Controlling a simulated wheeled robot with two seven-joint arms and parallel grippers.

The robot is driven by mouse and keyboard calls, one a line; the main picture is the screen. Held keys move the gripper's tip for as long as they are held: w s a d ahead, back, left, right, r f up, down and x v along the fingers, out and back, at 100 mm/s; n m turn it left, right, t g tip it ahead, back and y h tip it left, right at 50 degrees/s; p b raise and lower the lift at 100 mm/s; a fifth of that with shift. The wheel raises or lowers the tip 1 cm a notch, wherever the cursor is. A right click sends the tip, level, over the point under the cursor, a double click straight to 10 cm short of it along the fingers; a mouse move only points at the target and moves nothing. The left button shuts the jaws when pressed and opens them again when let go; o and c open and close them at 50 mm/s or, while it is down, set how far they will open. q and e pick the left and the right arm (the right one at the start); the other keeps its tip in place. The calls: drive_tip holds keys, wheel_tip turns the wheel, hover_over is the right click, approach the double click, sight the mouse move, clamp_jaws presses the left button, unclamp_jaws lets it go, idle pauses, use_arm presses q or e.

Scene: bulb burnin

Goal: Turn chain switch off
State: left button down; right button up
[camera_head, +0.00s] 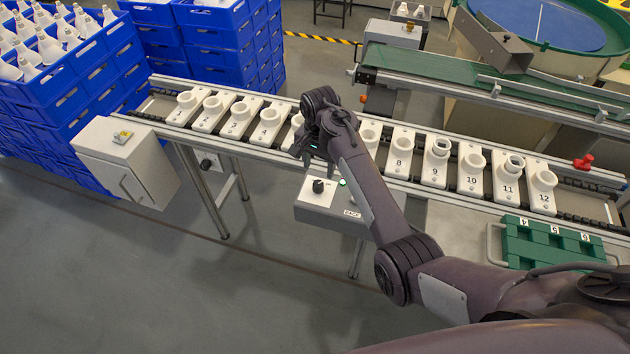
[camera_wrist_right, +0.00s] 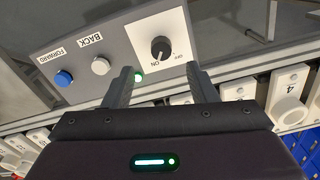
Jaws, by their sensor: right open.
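The chain switch is a black rotary knob (camera_head: 318,186) on a white plate of the grey control box below the conveyor. In the right wrist view the knob (camera_wrist_right: 161,48) has a white mark that appears to point at the ON label; OFF is beside it. A small green lamp (camera_wrist_right: 138,77) next to the plate looks lit. My right gripper (camera_head: 312,152) is above the box. Its fingers (camera_wrist_right: 160,78) are spread apart and empty, with the knob ahead of the gap and not between the tips. My left gripper is out of view.
The box also carries a white BACK button (camera_wrist_right: 100,65) and a blue FORWARD button (camera_wrist_right: 64,77). Numbered white sockets (camera_head: 402,150) line the conveyor just behind my gripper. A grey cabinet (camera_head: 125,160) stands left, and a green tray (camera_head: 550,245) lies right.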

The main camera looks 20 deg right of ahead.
sight(318, 184)
drive_tip(key=shift+w+r, duration=0.1)
drive_tip(key=shift+w, duration=0.1)
drive_tip(key=shift+f, duration=0.35)
wheel_tip(318, 184, down, 7)
drive_tip(key=shift+r+p, duration=0.1)
drive_tip(key=shift+p, duration=0.25)
drive_tip(key=c, duration=1)
drive_tip(key=shift+o, duration=0.2)
